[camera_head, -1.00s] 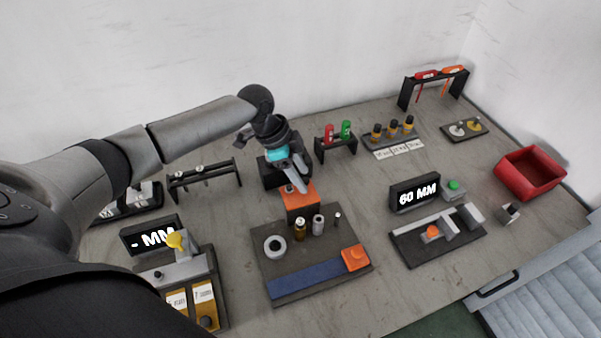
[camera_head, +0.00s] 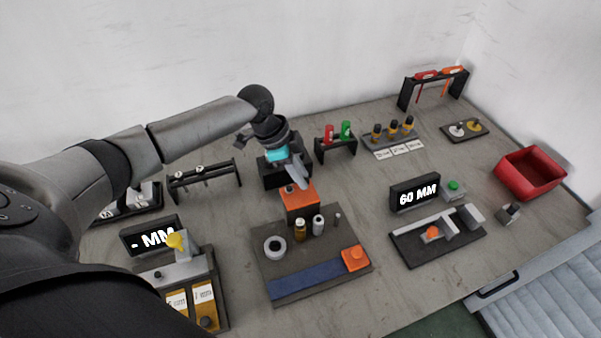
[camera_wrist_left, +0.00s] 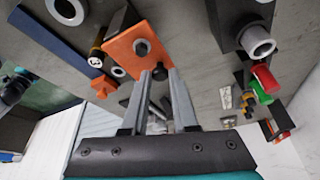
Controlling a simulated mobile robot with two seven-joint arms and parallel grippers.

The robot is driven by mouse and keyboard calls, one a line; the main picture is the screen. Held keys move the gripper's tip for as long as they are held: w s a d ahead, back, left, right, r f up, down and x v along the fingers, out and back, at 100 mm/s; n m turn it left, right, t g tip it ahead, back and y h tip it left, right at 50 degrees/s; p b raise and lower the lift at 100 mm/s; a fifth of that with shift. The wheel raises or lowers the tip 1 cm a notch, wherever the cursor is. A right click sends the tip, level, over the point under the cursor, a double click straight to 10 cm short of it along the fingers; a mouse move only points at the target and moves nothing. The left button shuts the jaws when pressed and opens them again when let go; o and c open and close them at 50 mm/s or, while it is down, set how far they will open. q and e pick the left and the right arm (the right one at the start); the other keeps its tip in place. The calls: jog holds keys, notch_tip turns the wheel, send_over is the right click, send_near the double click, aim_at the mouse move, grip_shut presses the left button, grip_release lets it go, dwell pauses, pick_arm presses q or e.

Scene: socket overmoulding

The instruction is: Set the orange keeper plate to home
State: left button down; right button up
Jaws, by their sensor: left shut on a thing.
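The orange keeper plate (camera_head: 298,198) lies on the dark block at the back of the fixture board (camera_head: 262,262). In the left wrist view the plate (camera_wrist_left: 122,50) shows a grey round stud near its middle. My left gripper (camera_head: 304,186) reaches down to the plate's back edge. In the left wrist view its fingers (camera_wrist_left: 159,73) are shut on a small dark knob at the plate's edge. The fingers partly hide that knob, and whether the plate is fully seated cannot be told.
A second orange block (camera_head: 355,257) sits at the board's right front. A rack with red and green tools (camera_head: 336,141) stands behind right.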

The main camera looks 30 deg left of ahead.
aim_at(315, 201)
dwell(0.8)
pick_arm(q)
jog(key=shift+s, duration=0.1)
jog(key=s+d+p, duration=0.2)
jog(key=p, duration=0.1)
jog(key=shift+s+d+r, duration=0.1)
jog(key=shift+s+d, duration=0.05)
jog(key=shift+d, duration=0.2)
jog(key=shift+s+d+p, duration=0.2)
jog(key=shift+p, duration=0.1)
jog(key=shift+d, duration=0.15)
jog(key=shift+s, duration=0.1)
jog(key=c, duration=0.7)
grip_release()
